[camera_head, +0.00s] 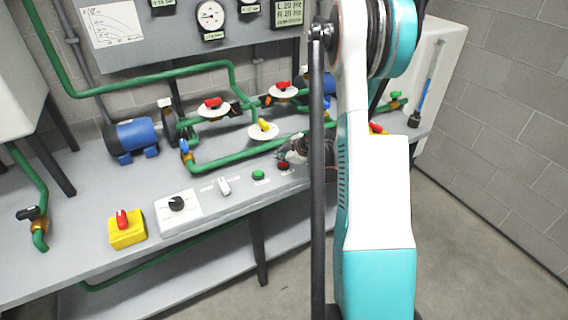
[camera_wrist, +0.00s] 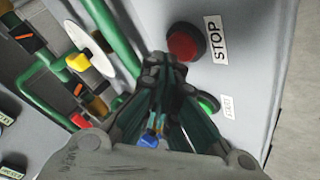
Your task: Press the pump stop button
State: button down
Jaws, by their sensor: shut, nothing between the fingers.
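The red stop button (camera_wrist: 184,42) stands on the grey bench panel beside a label reading STOP (camera_wrist: 215,38). It also shows in the head view (camera_head: 283,166), on the front strip just below my gripper. My gripper (camera_wrist: 164,62) is shut and empty. In the wrist view its fingertips lie just below and left of the red button in the picture. A gap in height or contact cannot be told. In the head view my gripper (camera_head: 300,150) is small and dark, partly hidden behind my arm.
A green button (camera_wrist: 208,103) sits close to the red one, partly behind my fingers; it shows in the head view (camera_head: 258,174). Green pipes (camera_head: 230,159) run behind.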

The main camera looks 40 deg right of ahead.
aim_at(282, 164)
jog(key=shift+f, duration=0.2)
dwell(0.5)
jog(key=shift+f+b, duration=0.25)
jog(key=shift+b, duration=0.3)
dwell(0.3)
jog(key=shift+r, duration=0.5)
jog(key=shift+p, duration=0.3)
notch_tip(282, 164, up, 6)
jog(key=p, duration=0.3)
dwell(0.8)
